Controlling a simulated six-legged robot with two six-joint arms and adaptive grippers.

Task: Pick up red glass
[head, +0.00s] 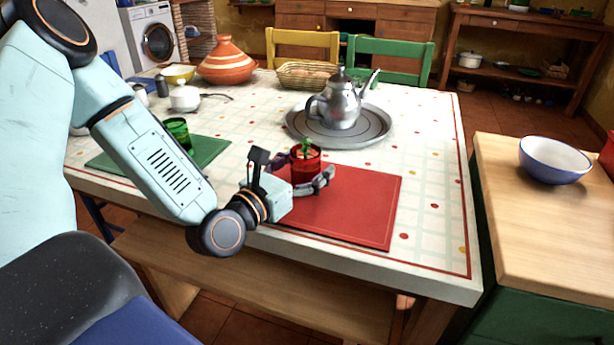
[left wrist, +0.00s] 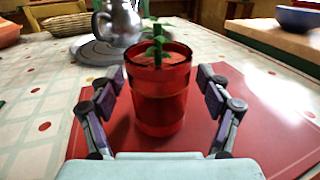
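The red glass (head: 306,166) stands upright on the red placemat (head: 362,210), with a green sprig in its top. It also shows in the left wrist view (left wrist: 160,98), centred ahead of the palm. My left gripper (head: 304,178) is open, with one finger on each side of the glass. In the left wrist view the fingers (left wrist: 158,90) show a gap to the glass on both sides. The near finger hides part of the glass's lower side in the head view. My right gripper is not in view.
A silver teapot (head: 341,104) stands on a round grey tray (head: 377,126) behind the glass. A green glass (head: 179,133) is on a green placemat (head: 212,149) at left. A blue bowl (head: 554,159) sits on the right counter (head: 545,222). A bench (head: 250,285) runs along the table's front.

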